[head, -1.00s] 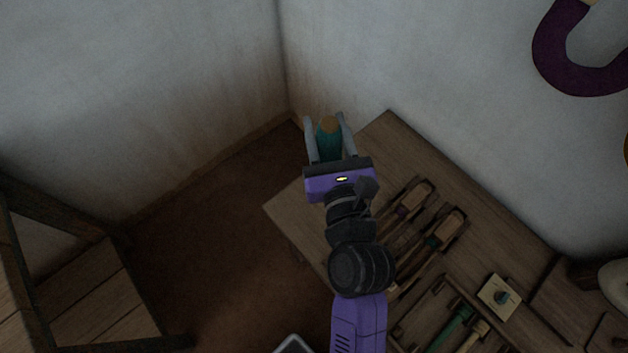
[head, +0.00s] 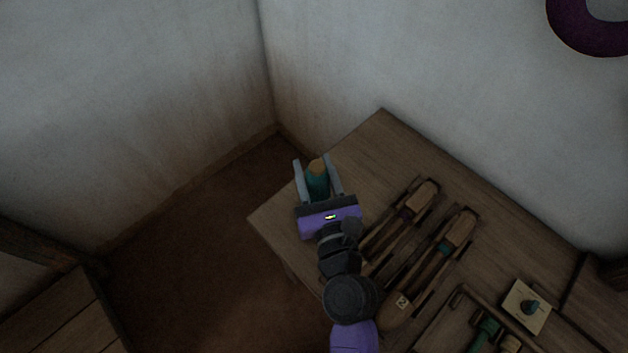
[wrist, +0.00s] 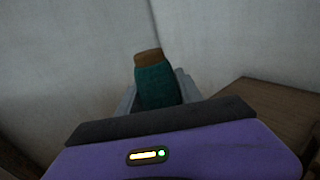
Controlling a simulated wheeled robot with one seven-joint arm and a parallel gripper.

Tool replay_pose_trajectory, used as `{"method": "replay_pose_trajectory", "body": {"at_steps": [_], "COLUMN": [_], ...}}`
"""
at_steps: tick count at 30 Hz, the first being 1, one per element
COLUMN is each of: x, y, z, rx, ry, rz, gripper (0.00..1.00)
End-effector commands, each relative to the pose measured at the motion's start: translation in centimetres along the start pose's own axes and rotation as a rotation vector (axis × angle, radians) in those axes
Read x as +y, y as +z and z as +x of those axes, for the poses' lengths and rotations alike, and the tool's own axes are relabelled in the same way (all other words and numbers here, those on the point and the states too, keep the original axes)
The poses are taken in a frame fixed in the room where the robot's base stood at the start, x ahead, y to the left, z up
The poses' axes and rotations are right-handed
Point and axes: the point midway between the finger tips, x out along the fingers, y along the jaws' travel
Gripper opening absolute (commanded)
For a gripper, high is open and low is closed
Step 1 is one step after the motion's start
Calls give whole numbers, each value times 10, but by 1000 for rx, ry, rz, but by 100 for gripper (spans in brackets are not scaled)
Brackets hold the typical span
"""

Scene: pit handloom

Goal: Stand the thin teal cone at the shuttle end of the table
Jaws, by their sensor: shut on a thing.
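The thin teal cone (head: 317,184) with a tan tip is between the two grey fingers of my gripper (head: 318,176). My gripper is shut on it. In the wrist view the teal cone (wrist: 157,87) stands up beyond the purple gripper body, its tan tip at the top. In the head view the cone shows over the far left end of the wooden table (head: 370,150). I cannot tell whether its base touches the table.
A pale square with a small teal piece (head: 527,306) and green bobbins (head: 486,332) lie farther right on the table. Walls meet in a corner behind the table's end. Bare tabletop lies between the shuttles and the back edge. A wooden frame (head: 55,300) stands at lower left.

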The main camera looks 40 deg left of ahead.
Motion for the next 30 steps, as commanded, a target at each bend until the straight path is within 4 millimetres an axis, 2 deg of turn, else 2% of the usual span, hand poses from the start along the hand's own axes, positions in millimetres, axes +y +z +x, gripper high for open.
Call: {"method": "replay_pose_trajectory", "body": {"at_steps": [3,7,20,21,24,30], "x": [0,0,-1,0,0,0], "y": [-21,-36,-40,-40,-40,-40], "z": [0,0,0,0,0,0], "rx": [1,0,0,0,0,0], "ry": [0,0,0,0,0,0], "rz": [1,0,0,0,0,0], "gripper": [0,0,0,47,65,65]}}
